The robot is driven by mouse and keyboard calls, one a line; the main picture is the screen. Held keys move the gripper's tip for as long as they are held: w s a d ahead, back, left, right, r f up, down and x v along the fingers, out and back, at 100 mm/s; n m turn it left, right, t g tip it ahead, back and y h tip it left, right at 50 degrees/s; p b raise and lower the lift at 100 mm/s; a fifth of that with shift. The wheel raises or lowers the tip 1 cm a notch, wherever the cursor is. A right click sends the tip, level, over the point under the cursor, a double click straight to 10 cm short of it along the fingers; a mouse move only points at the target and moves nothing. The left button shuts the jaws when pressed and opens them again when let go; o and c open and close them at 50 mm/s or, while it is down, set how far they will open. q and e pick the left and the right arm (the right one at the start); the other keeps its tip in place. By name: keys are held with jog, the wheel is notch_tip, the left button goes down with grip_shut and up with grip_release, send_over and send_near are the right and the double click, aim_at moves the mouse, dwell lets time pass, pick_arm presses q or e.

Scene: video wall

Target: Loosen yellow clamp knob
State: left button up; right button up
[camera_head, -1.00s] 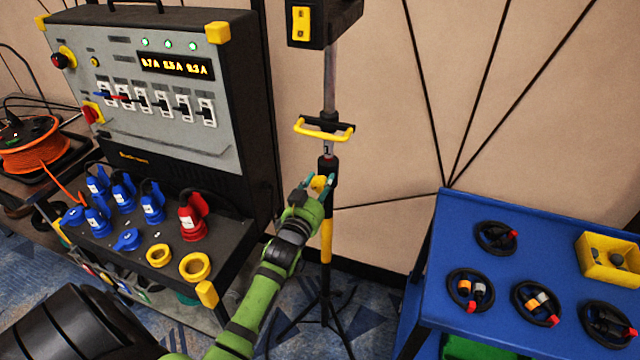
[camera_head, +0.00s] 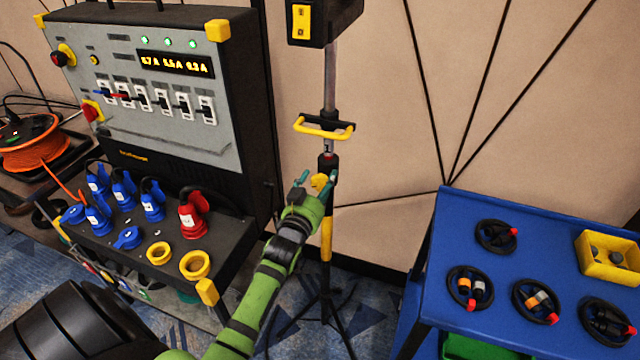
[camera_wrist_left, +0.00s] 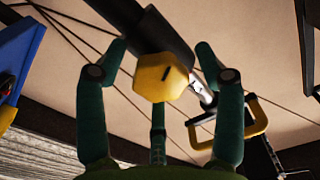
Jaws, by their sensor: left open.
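The yellow clamp knob (camera_head: 319,182) sits on the black collar of the upright stand (camera_head: 326,215), below the yellow handle (camera_head: 324,128). In the left wrist view the knob (camera_wrist_left: 161,77) is a faceted yellow piece with a dark slot mark, on a dark tube. My left gripper (camera_head: 316,181) is at the knob. The right gripper is not in view.
A black power cabinet (camera_head: 150,80) with plugs and yellow rings stands at the left. A blue table (camera_head: 465,210) with coiled cables and a yellow bin (camera_head: 610,258) is at the right. A wall is close behind the stand.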

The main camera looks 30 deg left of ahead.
pick_arm(q)
jog(key=v, duration=1.2)
jog(key=s+d+f+g+h, duration=0.1)
jog(key=s+d+f+g, duration=0.2)
jog(key=f, duration=0.8)
jog(key=s+d+f+m+g+h, duration=0.1)
jog(key=s+d+f+g+h, duration=0.2)
jog(key=f, duration=0.9)
jog(key=s+d+f+g, duration=0.2)
jog(key=s+d+f, duration=0.15)
jog(key=f, duration=0.75)
jog(key=s+f+g, duration=0.2)
jog(key=s+f, duration=0.3)
jog(key=s, duration=0.4)
jog(key=s+f+m+g, duration=0.1)
jog(key=s+f+g, duration=0.2)
jog(key=s, duration=0.6)
jog(key=s+f+g+b, duration=0.1)
jog(key=s+f+g, duration=0.2)
jog(key=s+f, duration=0.5)
jog(key=shift+s+d, duration=0.35)
jog(key=shift+s, duration=0.8)
